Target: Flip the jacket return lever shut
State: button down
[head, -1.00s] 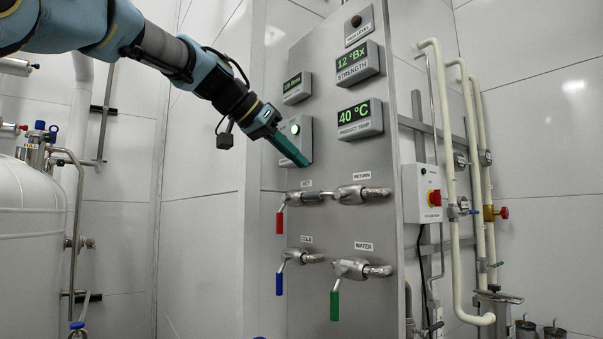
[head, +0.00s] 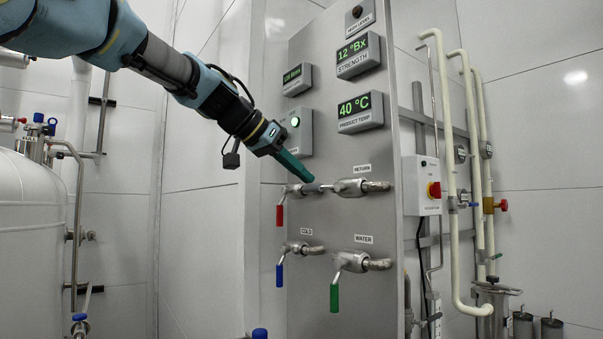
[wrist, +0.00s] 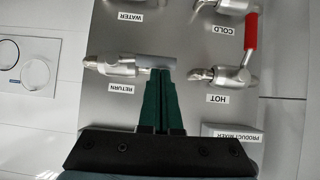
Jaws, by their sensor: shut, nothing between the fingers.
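The return valve (head: 357,187) sits on the steel panel below its RETURN label, and also shows in the wrist view (wrist: 112,66). Its grey lever (wrist: 155,61) lies level, pointing from the valve toward the hot valve (head: 297,190); in the head view its end is close to my fingertips. My gripper (head: 309,179) is shut and empty, reaching in from the upper left. In the wrist view, which is upside down, the green fingers (wrist: 162,74) end right at the grey lever and overlap its edge; I cannot tell whether they touch it.
The hot valve's red lever (head: 280,215) hangs down just left of my fingertips. Below are the cold valve's blue lever (head: 279,275) and the water valve's green lever (head: 334,298), both hanging down. Display boxes (head: 360,112) project from the panel above. Pipes (head: 470,180) stand at right.

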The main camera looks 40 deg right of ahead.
jog(key=shift+w+f+g, duration=0.1)
jog(key=shift+f+g, duration=0.2)
jog(key=s+f+n+g+h+b, duration=0.2)
jog(key=s+f+n+g+b, duration=0.2)
jog(key=f+n+g+b, duration=0.5)
jog(key=shift+f+n+h+b, duration=0.35)
jog(key=shift+n+b, duration=0.25)
jog(key=shift+b, duration=2.55)
jog(key=shift+a, duration=0.1)
